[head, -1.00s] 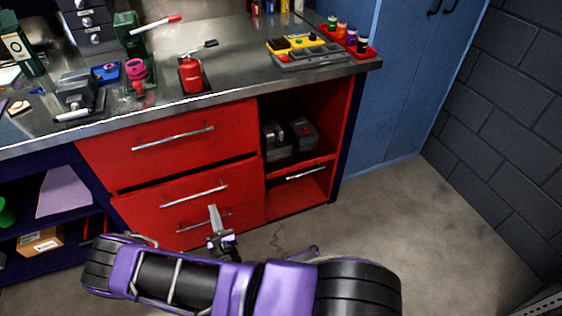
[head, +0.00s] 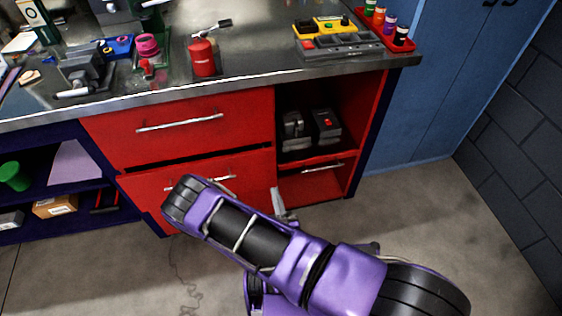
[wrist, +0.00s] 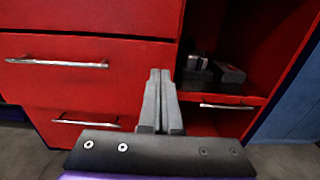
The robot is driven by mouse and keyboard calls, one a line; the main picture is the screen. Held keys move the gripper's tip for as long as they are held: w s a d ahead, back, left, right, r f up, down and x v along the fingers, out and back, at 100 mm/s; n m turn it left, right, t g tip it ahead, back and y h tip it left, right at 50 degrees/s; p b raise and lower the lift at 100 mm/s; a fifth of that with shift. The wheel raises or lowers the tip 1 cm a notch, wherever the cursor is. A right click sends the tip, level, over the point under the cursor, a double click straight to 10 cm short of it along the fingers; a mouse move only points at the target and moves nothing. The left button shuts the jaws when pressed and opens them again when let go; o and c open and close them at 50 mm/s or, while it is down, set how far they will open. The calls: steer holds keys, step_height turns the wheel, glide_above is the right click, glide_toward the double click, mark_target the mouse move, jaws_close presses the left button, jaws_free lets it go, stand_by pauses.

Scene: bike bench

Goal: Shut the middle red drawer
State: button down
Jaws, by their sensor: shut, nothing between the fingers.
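The middle red drawer (head: 150,182) is below the top drawer, with a silver bar handle. It stands out a little, with a dark gap along its top edge; my arm covers its lower right part in the head view. In the wrist view its front (wrist: 125,85) and handle fill the left middle. My gripper (head: 276,192) is shut and empty, near the drawer's right end. In the wrist view the closed fingers (wrist: 160,73) point toward the drawer front's right edge; I cannot tell whether they touch it.
The top red drawer (head: 125,135) is above. The bottom drawer (wrist: 60,135) shows below in the wrist view. To the right is an open red compartment (head: 355,125) holding dark tools. The workbench top (head: 250,55) overhangs. Concrete floor (head: 430,220) is clear at right.

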mark_target(264, 153)
steer(key=b+x, duration=0.2)
steer(key=x, duration=1.2)
steer(key=shift+w+r, duration=0.1)
